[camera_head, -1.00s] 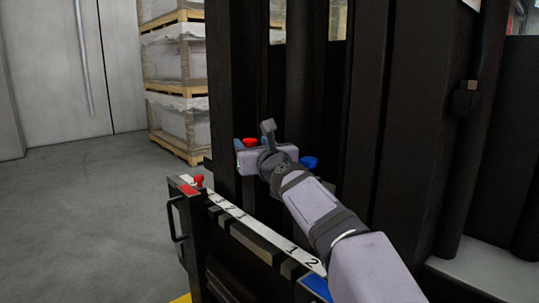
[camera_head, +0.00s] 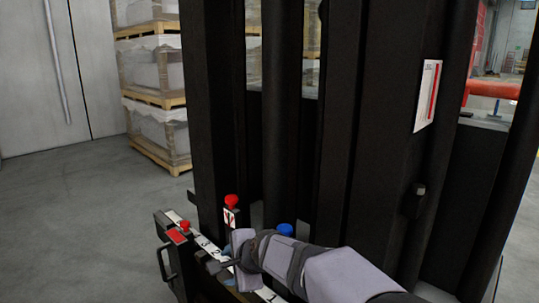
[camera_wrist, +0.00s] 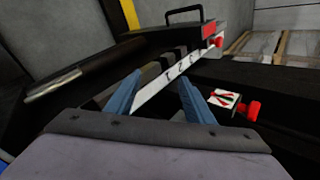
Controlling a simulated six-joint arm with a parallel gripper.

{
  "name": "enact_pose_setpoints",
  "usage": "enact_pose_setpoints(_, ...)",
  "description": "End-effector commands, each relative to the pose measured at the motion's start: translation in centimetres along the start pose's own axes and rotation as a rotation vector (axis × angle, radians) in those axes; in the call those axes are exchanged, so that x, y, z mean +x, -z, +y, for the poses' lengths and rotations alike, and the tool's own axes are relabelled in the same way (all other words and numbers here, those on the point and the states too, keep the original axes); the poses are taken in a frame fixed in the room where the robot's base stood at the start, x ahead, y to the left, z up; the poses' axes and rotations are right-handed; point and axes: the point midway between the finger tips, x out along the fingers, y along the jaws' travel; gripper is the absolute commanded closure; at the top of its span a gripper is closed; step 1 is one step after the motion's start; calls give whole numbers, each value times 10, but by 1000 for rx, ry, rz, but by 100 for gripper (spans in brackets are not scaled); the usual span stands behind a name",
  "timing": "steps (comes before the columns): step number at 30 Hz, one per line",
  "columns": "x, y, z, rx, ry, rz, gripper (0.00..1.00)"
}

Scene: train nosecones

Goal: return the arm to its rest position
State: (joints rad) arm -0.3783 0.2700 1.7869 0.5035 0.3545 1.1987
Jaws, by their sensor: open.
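My arm (camera_head: 335,268) reaches in from the lower right in the head view and is bent low over a dark rack with a numbered white strip (camera_head: 205,243). In the wrist view my gripper (camera_wrist: 158,95) shows two blue-grey fingers standing apart, with nothing between them. The numbered strip (camera_wrist: 178,72) runs beyond the fingers. In the head view the fingertips are largely hidden by the wrist.
A red knob (camera_head: 231,201) and a blue knob (camera_head: 285,229) stand close by my wrist. The rack has a black handle (camera_head: 161,262) at its left end. Dark posts (camera_head: 285,110) rise behind. Stacked pallets (camera_head: 155,85) stand farther back; the floor at left is clear.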

Motion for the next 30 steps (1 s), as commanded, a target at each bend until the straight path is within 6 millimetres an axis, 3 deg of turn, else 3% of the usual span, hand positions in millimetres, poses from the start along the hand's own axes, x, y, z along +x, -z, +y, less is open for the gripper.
enact_pose_setpoints(1,-24,1,22,-55,-98,-2,52)
enact_pose_setpoints(6,-76,4,121,-234,-397,-59,52)
enact_pose_setpoints(9,-105,4,164,-304,-522,-103,52)
enact_pose_setpoints(15,-163,12,229,-445,-708,-193,52)
enact_pose_setpoints(28,-220,121,304,-1145,-787,-270,52)
enact_pose_setpoints(30,-240,116,284,-1168,-789,-277,52)
